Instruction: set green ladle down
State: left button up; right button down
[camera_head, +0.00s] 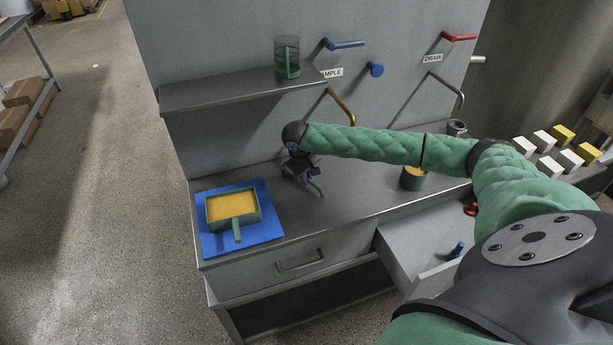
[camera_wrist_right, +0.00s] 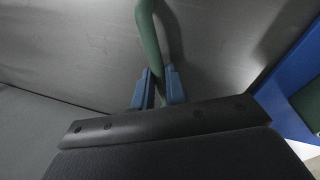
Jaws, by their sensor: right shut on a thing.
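My right gripper (camera_head: 303,172) is over the counter in the middle of the head view, its arm coming in from the right. It is shut on the green ladle (camera_head: 316,186), a thin curved green rod close to the counter top. In the right wrist view the green handle of the ladle (camera_wrist_right: 148,38) stands between the two blue fingertips (camera_wrist_right: 158,88). The ladle's bowl is mostly hidden, and I cannot tell if the ladle touches the counter. My left gripper is not in view.
A green square pan (camera_head: 237,222) with yellow content sits on a blue mat (camera_head: 211,245) at the left. A green cup (camera_head: 412,180) with yellow content stands right. A shelf (camera_head: 230,92) holds a green-based jar (camera_head: 287,58). A drawer (camera_head: 400,245) is open at front right.

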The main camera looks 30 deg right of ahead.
jog(key=c, duration=1.4)
grip_release()
jog(key=shift+f, duration=0.1)
jog(key=shift+c, duration=0.2)
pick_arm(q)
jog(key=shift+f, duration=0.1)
